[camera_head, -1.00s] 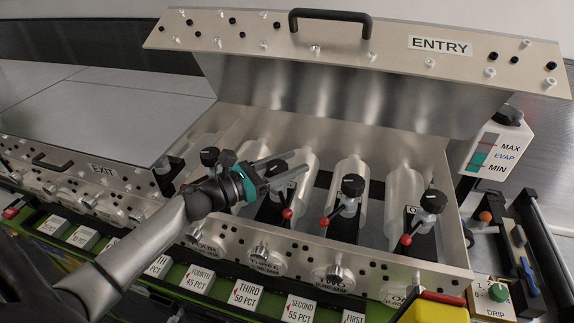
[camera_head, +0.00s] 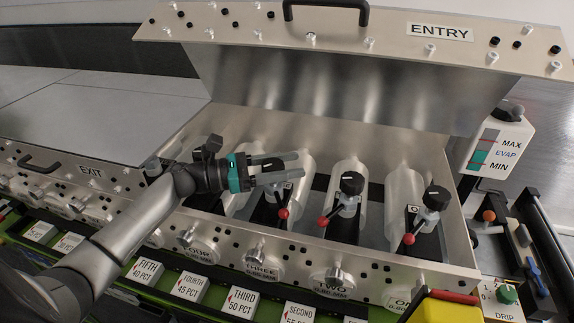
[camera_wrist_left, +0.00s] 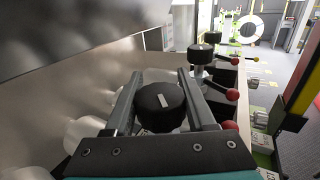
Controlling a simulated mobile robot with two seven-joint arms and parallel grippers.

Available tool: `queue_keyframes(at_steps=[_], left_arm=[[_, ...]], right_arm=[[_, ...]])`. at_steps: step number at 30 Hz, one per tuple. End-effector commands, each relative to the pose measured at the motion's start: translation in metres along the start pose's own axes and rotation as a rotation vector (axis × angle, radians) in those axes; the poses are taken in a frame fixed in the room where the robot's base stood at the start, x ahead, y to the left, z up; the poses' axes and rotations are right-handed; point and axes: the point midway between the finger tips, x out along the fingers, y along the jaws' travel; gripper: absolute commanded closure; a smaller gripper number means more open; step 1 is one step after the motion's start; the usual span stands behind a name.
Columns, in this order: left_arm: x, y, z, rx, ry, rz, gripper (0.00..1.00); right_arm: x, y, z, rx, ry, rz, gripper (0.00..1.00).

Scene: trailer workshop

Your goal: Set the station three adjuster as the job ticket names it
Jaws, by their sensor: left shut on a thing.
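The station three adjuster is a black round knob with a white mark. In the left wrist view the knob (camera_wrist_left: 160,104) sits between the two grey fingers of my left gripper (camera_wrist_left: 155,90). In the head view my left gripper (camera_head: 285,168) is shut on this knob, above the plate marked THREE (camera_head: 262,270). The fingers hide most of the knob there. A red-balled lever (camera_head: 283,213) sticks out below it. My right gripper is not in view. I see no job ticket that I can identify.
The station two knob (camera_head: 352,183) and the station one knob (camera_head: 436,197), each with a red-balled lever, stand to the right. The raised ENTRY lid (camera_head: 345,90) stands behind. Percentage cards such as THIRD 50 PCT (camera_head: 238,301) line the front.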

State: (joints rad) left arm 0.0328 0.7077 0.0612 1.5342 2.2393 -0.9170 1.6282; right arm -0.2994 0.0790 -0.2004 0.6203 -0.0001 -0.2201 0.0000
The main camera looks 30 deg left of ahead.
Motion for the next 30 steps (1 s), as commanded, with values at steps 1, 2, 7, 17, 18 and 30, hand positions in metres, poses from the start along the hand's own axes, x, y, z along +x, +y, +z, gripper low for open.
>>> queue_keyframes(at_steps=[1,2,7,17,18,30], left_arm=[[0.001,0.000,0.002,0.002,-0.005,0.000,1.00],[0.001,0.000,0.002,0.002,-0.005,0.000,1.00],[0.001,0.000,0.002,0.002,-0.005,0.001,0.34],[0.000,0.000,0.001,0.001,-0.002,0.001,0.15],[0.000,0.000,0.001,0.000,-0.001,0.001,0.15],[0.000,0.000,0.053,0.008,-0.001,0.000,0.15]], right_arm=[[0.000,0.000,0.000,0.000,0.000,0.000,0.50],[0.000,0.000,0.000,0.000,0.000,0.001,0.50],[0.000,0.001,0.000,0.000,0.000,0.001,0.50],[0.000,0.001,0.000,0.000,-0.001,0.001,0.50],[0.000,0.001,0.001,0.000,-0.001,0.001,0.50],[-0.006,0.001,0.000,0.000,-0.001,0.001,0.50]])
